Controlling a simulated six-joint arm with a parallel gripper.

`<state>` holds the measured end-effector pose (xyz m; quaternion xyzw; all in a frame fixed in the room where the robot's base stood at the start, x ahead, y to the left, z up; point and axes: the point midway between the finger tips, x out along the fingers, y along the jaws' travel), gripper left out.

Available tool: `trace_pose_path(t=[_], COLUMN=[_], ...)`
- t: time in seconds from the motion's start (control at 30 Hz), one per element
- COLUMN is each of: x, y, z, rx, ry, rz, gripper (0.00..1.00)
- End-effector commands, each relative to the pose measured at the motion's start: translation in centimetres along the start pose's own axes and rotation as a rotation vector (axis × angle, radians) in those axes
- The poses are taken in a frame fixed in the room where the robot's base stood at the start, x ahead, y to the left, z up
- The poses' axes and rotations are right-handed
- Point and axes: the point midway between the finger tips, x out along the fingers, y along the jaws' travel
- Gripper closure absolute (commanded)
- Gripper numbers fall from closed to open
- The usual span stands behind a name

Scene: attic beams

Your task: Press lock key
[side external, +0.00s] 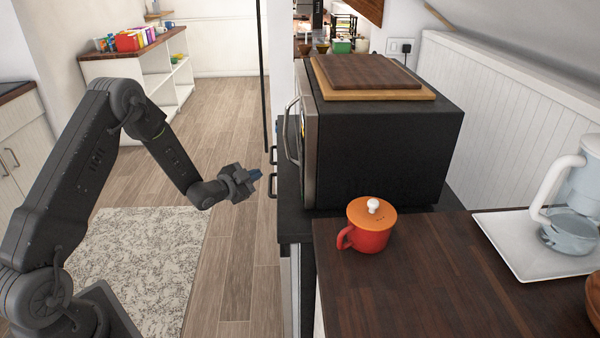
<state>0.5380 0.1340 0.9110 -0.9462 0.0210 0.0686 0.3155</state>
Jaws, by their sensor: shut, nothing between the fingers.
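A black microwave (385,145) stands on a dark counter, with its silver door and handle (290,130) facing left toward my arm. A lit spot shows on its front face, seen very edge-on. The lock key cannot be made out from this side. My gripper (257,174) is left of the microwave front, apart from it. Its fingers are shut and empty and point right toward the front.
Two wooden boards (368,72) lie on top of the microwave. An orange-red lidded mug (368,226) stands on the wooden counter (430,290) near the microwave. A glass pitcher (572,205) is on a white tray (505,245) at right. Open floor lies left of the microwave.

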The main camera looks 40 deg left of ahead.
Motion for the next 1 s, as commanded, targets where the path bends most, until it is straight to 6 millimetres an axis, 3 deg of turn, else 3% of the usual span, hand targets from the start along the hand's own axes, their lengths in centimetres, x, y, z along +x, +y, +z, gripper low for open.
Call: trace_pose_path(t=[0.37,1.0], x=[0.5,5.7], y=[0.3,4.1], z=[-0.4,-4.2], rx=[0.0,0.0], ry=[0.001,0.0], rz=[0.0,0.001], gripper=[1.0,1.0])
